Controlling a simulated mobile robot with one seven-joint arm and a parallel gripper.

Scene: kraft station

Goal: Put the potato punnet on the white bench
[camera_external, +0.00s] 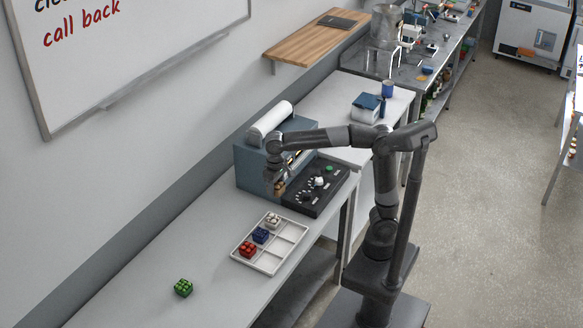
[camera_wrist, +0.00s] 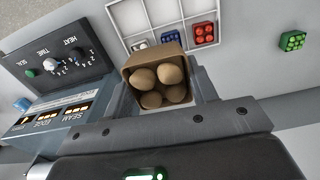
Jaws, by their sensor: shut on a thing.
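My gripper (camera_external: 276,184) is shut on the potato punnet, a brown open tub (camera_wrist: 158,62) with several tan potatoes in it. In the wrist view the punnet is upper centre, just beyond the gripper body. In the external view only a small tan part of the punnet (camera_external: 280,188) shows below my gripper, in front of the blue-grey machine. Whether the punnet touches anything below is hidden. A long pale bench (camera_external: 150,245) runs along the wall under the machine. A second white bench (camera_external: 335,110) stands behind it.
The blue-grey machine (camera_external: 245,170) carries a white roll (camera_external: 270,122), with a black control panel (camera_external: 318,190) beside it. A blue-and-white box (camera_external: 366,107) and blue cup (camera_external: 387,89) stand on the second bench.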

